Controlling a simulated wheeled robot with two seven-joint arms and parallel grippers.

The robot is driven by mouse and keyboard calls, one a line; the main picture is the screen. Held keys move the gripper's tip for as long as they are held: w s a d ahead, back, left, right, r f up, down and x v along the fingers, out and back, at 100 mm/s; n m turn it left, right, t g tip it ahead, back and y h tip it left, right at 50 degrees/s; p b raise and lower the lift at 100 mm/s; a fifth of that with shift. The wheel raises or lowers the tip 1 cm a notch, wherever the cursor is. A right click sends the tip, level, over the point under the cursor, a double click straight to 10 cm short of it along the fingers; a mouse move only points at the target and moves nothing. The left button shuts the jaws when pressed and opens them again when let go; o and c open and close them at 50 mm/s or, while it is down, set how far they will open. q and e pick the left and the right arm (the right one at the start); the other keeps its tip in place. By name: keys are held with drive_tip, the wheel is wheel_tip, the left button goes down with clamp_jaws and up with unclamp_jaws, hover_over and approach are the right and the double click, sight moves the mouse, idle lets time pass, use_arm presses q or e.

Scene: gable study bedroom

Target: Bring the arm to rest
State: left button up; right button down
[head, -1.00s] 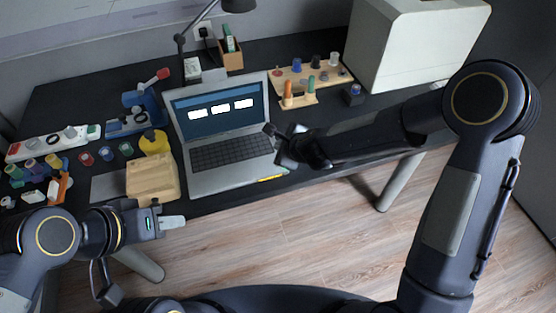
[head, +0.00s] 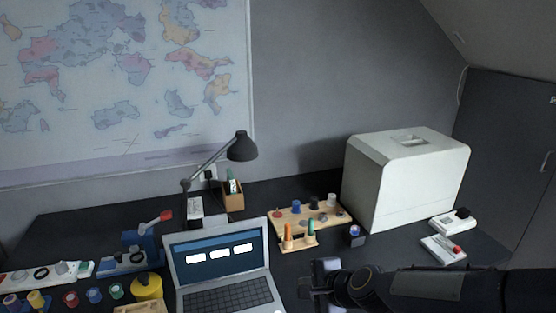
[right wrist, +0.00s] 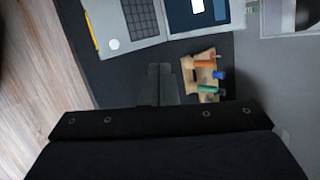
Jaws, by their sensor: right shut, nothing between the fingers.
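My right gripper (head: 318,284) shows in the lower middle of the head view, over the dark desk just right of the open laptop (head: 215,250). Its arm comes in level from the right edge. In the right wrist view its fingers (right wrist: 158,84) are together with nothing between them, and the laptop (right wrist: 130,22) and a wooden peg holder (right wrist: 203,75) lie beyond them. My left gripper is out of both views.
A large white box (head: 405,180) stands on the desk behind my right arm. Small white devices (head: 443,249) lie at the right. A yellow round item (head: 147,288) is left.

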drive_tip(key=s+d+r+n, duration=0.6)
drive_tip(key=s+d+n, duration=0.15)
drive_tip(key=s, duration=0.35)
drive_tip(key=s+d+f+n+g+h, duration=0.1)
drive_tip(key=s+d+n, duration=0.1)
drive_tip(key=s, duration=0.5)
drive_tip(key=s+d+f+n+g+h, duration=0.1)
drive_tip(key=s+d+n, duration=0.2)
drive_tip(key=s, duration=0.4)
drive_tip(key=shift+d+f, duration=0.25)
drive_tip(key=shift+d, duration=0.55)
drive_tip(key=shift+w+n, duration=0.1)
drive_tip(key=shift+n, duration=0.15)
